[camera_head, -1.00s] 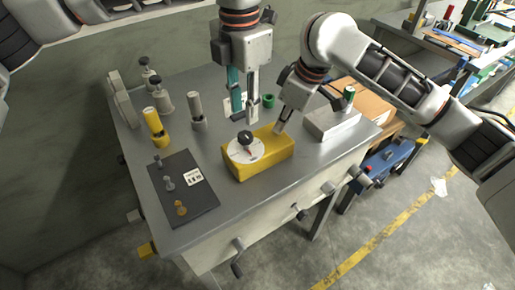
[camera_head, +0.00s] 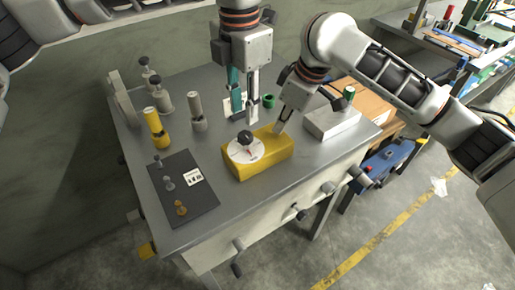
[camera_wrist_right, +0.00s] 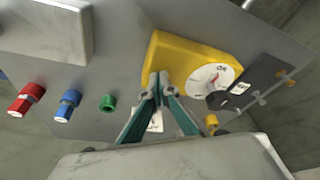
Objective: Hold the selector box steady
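The yellow selector box (camera_head: 262,163) lies on the grey bench, with a white dial (camera_head: 247,151) and a black knob (camera_head: 245,138) on its left part. My left gripper (camera_head: 245,113) points down above and just behind the knob; its fingers are apart with nothing between them. My right gripper (camera_head: 281,129) is at the back edge of the box, near its right end. In the right wrist view, its fingertips (camera_wrist_right: 158,92) are together at the box (camera_wrist_right: 188,58) edge and appear to touch it. The exact contact is hidden. The dial (camera_wrist_right: 212,79) also shows there.
A dark mat (camera_head: 183,200) with small pegs lies left of the box. A yellow cylinder (camera_head: 156,128) and a grey cylinder (camera_head: 196,111) stand behind it. A pale block (camera_head: 332,122) is at right. Red (camera_wrist_right: 26,99), blue (camera_wrist_right: 67,105) and green (camera_wrist_right: 107,102) pieces stand behind the box.

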